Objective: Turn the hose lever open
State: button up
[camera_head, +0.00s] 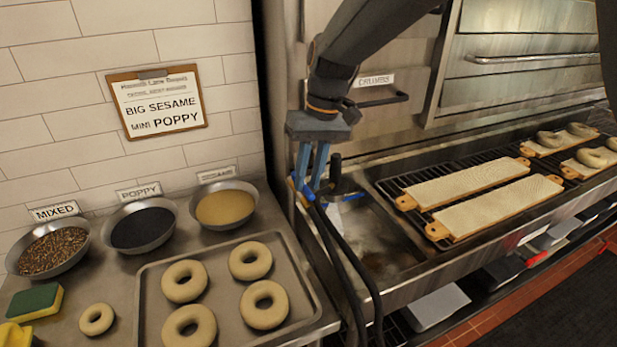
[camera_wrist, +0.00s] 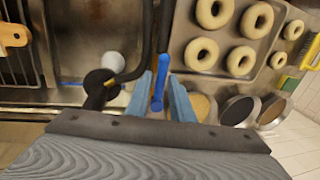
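The blue hose lever (camera_wrist: 159,85) shows in the wrist view, standing between the two blue-grey fingers of my gripper (camera_wrist: 160,92). The fingers are apart, and narrow gaps seem to show on both sides of the lever. In the head view, my gripper (camera_head: 308,185) points down at the sink's left edge, with a little bright blue at its fingertips. Black hose (camera_head: 345,270) hangs in front of the counter, just below the gripper. A black fitting (camera_wrist: 99,82) lies left of the lever in the wrist view. The lever's joint is not clear.
A metal tray (camera_head: 142,290) with several bagels is at left, near bowls of mixed seeds (camera_head: 52,248), poppy (camera_head: 143,227) and sesame (camera_head: 225,207). The sink (camera_head: 375,240) is right of the hose. Boards (camera_head: 465,181) lie on a rack farther right.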

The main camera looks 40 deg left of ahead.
jog(key=shift+o, duration=0.9)
notch_tip(320, 180, up, 8)
jog(key=w+b, duration=0.1)
jog(key=b, duration=0.1)
jog(key=shift+d+f, duration=0.2)
jog(key=shift+d, duration=0.25)
jog(key=shift+w, duration=0.1)
jog(key=w+d+f+m+t, duration=0.1)
jog(key=w+d+f+m, duration=0.15)
jog(key=d, duration=0.75)
jog(key=w+d+f+m, duration=0.2)
jog(key=w+d+f, duration=0.1)
jog(key=d, duration=0.7)
jog(key=w+d+f+m+t, duration=0.1)
jog(key=w+d+f+m, duration=0.15)
jog(key=d, duration=0.75)
jog(key=s+d+f+m, duration=0.2)
jog(key=s+d+f, duration=0.2)
jog(key=d, duration=0.7)
jog(key=s+d+f+m+t+h, duration=0.1)
jog(key=s+d+f+m, duration=0.2)
jog(key=s+d, duration=0.5)
jog(key=d+f, duration=0.1)
jog(key=d, duration=0.3)
jog(key=shift+d, duration=0.2)
